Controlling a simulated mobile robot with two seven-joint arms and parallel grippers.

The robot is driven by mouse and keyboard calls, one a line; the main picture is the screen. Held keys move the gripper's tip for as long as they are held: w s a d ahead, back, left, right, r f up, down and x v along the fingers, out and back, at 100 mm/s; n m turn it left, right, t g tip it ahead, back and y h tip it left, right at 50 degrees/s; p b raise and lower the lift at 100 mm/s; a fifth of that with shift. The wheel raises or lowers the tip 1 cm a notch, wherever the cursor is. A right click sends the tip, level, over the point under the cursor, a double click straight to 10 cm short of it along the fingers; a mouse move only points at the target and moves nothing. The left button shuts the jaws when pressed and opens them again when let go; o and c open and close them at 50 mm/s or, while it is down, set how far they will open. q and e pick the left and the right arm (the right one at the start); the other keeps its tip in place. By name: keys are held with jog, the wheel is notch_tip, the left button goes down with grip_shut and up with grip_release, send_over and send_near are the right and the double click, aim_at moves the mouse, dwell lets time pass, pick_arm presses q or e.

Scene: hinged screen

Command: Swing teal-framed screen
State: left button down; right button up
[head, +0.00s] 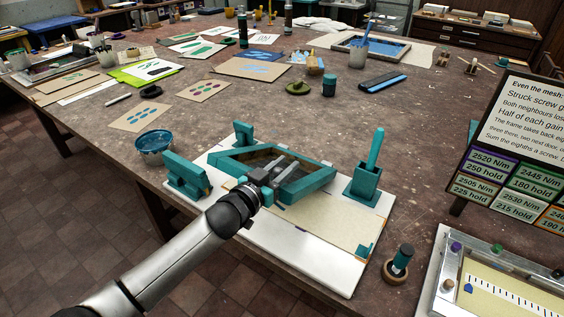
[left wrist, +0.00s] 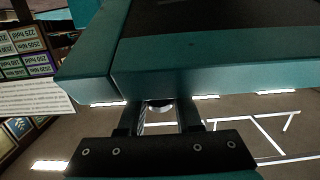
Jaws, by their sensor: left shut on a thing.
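The teal-framed screen (head: 312,188), with a dark mesh inside its frame, sits over a white base board (head: 300,262) in the head view. It looks raised off the board; its exact tilt is hard to tell. Two teal hinge blocks (head: 187,176) stand on the board's left and far side. My left gripper (head: 264,177) is shut on the near-left part of the frame and hides some of it. In the left wrist view the teal frame (left wrist: 215,60) fills the top, between my left gripper's fingers (left wrist: 160,116). My right gripper is not in view.
A teal holder with an upright handle (head: 367,183) stands on the board's right side. A blue bowl (head: 155,146) is left of the board. A jar in a wooden ring (head: 398,264) and a sign (head: 528,140) are to the right. Beyond the screen is some free tabletop.

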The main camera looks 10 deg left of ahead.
pick_arm(q)
jog(key=w+d+r+g+p, duration=0.1)
jog(key=w+d+r+p, duration=0.2)
jog(key=w+r+p, duration=0.4)
jog(key=shift+w+r+g+y+p, duration=0.3)
jog(key=shift+w+r+g+p, duration=0.1)
jog(key=shift+p, duration=0.6)
jog(key=shift+f, duration=0.1)
jog(key=c, duration=0.7)
grip_release()
jog(key=shift+w+f, duration=0.1)
jog(key=shift+o, duration=0.2)
jog(key=shift+a, duration=0.1)
jog(key=v, duration=1.5)
